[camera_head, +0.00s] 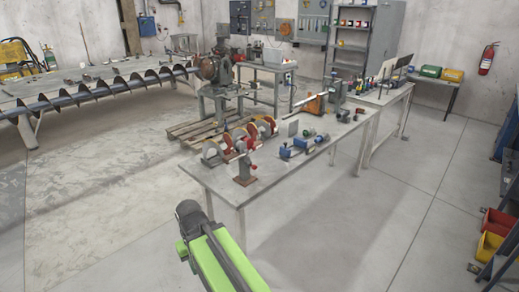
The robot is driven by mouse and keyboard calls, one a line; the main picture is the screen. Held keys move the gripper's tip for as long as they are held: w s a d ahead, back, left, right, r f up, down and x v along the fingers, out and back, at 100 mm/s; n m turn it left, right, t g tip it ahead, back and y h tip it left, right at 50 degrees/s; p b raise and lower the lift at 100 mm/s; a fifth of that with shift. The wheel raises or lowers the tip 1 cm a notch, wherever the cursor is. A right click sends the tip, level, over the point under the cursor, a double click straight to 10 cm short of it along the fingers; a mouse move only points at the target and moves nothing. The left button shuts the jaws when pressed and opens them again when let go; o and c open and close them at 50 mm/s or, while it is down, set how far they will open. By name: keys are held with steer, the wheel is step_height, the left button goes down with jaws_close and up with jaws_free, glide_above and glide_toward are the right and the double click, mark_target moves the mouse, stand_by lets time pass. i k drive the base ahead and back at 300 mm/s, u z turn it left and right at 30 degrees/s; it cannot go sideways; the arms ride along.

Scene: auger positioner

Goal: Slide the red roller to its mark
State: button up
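A small positioner stands on the near end of the grey workbench (222,181). Red parts show among these pieces, and a small red knob (254,167) sits on the grey stand (243,170) at the front. I cannot tell which red part is the roller, and no mark can be made out at this size. My green arm rises from the bottom edge, in front of and below the bench. No gripper fingers show.
Blue and grey tools (297,147) lie on the bench right of the positioner, with an upright grey plate (293,128) behind. A wooden pallet (195,131) lies beyond the bench. Red and yellow bins (494,234) stand at far right.

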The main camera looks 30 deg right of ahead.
mark_target(250, 142)
steer(key=i, duration=0.9)
